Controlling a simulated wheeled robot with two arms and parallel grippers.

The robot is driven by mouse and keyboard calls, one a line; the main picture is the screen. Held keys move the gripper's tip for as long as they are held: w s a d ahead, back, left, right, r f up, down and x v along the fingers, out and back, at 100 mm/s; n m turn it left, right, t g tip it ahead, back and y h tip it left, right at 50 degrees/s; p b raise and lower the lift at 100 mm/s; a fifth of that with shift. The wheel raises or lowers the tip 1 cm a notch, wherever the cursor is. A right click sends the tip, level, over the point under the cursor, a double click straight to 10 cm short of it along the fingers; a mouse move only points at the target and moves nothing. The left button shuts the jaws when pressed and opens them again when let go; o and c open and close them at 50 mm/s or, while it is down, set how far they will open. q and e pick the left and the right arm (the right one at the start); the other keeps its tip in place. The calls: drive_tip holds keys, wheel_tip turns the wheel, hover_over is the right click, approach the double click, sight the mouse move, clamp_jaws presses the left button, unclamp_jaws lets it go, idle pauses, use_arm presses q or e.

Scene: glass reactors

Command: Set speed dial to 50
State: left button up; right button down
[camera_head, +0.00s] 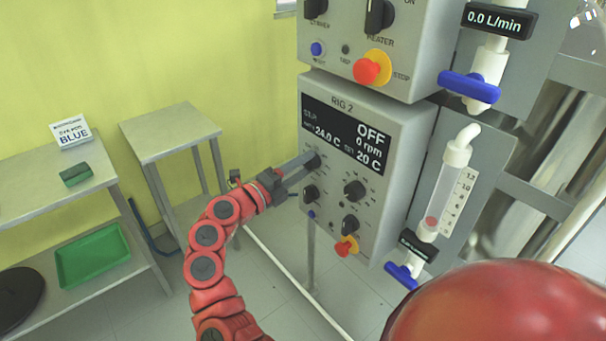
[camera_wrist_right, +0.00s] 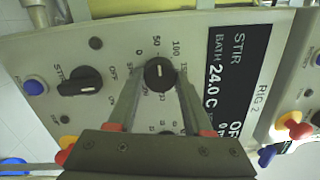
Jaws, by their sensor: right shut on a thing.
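The speed dial (camera_wrist_right: 160,74) is a round black knob with a white mark, and printed numbers including 0, 50 and 100 surround it. My right gripper (camera_wrist_right: 160,85) has its two fingers closed around the knob's sides; in the head view the gripper (camera_head: 305,165) meets the upper left knob (camera_head: 313,160) of the panel. I cannot tell exactly where the mark points. The display (camera_head: 344,136) reads OFF, 0 rpm, 24.0 C and set 20 C. My left gripper is not in view.
The STIR switch (camera_wrist_right: 78,82) sits beside the dial. A second knob (camera_head: 355,190) and a red stop button (camera_head: 346,245) are on the same panel. The flow tube (camera_head: 443,195) stands right of the panel. Tables (camera_head: 170,130) stand at the left.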

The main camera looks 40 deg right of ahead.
idle(0.4)
drive_tip(key=shift+c, duration=1.6)
unclamp_jaws()
drive_tip(key=s+a+f+b, duration=0.1)
drive_tip(key=s+a+b, duration=0.1)
drive_tip(key=a, duration=1.5)
drive_tip(key=shift+s, duration=0.2)
